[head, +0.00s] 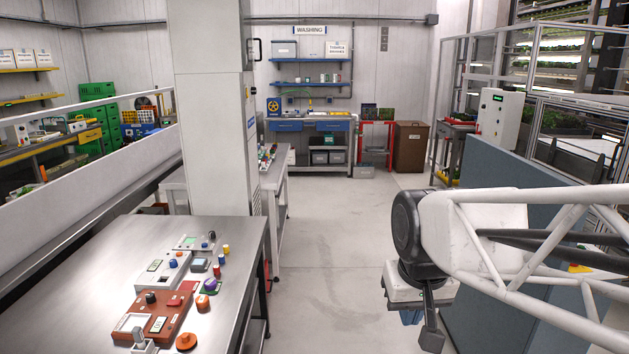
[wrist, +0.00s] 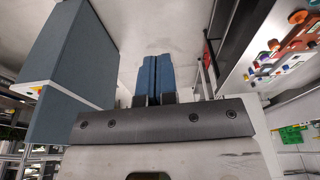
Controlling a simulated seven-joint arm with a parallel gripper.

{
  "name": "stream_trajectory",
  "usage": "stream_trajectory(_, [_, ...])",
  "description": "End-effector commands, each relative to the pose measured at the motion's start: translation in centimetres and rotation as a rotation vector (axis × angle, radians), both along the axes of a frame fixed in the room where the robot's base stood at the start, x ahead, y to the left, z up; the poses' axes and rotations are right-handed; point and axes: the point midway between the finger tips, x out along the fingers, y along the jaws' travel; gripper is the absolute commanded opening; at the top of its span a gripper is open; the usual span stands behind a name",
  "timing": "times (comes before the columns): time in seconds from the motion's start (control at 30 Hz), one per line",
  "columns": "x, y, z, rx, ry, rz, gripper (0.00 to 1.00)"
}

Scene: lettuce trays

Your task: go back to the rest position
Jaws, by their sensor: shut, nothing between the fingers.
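My gripper (wrist: 152,76) shows in the wrist view with its two blue fingers side by side and touching, shut with nothing between them. In the head view my gripper (head: 411,316) hangs at the lower right, pointing down over the open floor. Its fingertips are partly hidden there behind a dark part of my arm. No lettuce tray is near the fingers.
A steel table (head: 80,270) with control boxes and knobs (head: 163,270) stands at the lower left. Blue-grey partition panels (head: 480,230) stand right behind my arm. The grey floor (head: 335,240) between table and panels is clear. A white column (head: 212,110) rises behind the table.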

Motion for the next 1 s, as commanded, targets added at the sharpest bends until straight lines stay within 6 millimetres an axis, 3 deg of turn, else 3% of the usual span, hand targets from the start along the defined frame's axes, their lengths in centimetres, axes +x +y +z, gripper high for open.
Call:
stream_trajectory(0.2, [-5.0,-2.1,-1.4,-0.002,-0.019,-0.038,0.00])
stream_trajectory(0.4, [-7.9,-3.1,-2.5,-0.004,-0.028,-0.062,0.00])
stream_trajectory(0.6, [-8.9,-3.5,-3.1,-0.004,-0.030,-0.071,0.00])
stream_trajectory(1.0, [-9.0,-3.5,-3.1,-0.004,-0.030,-0.071,0.00])
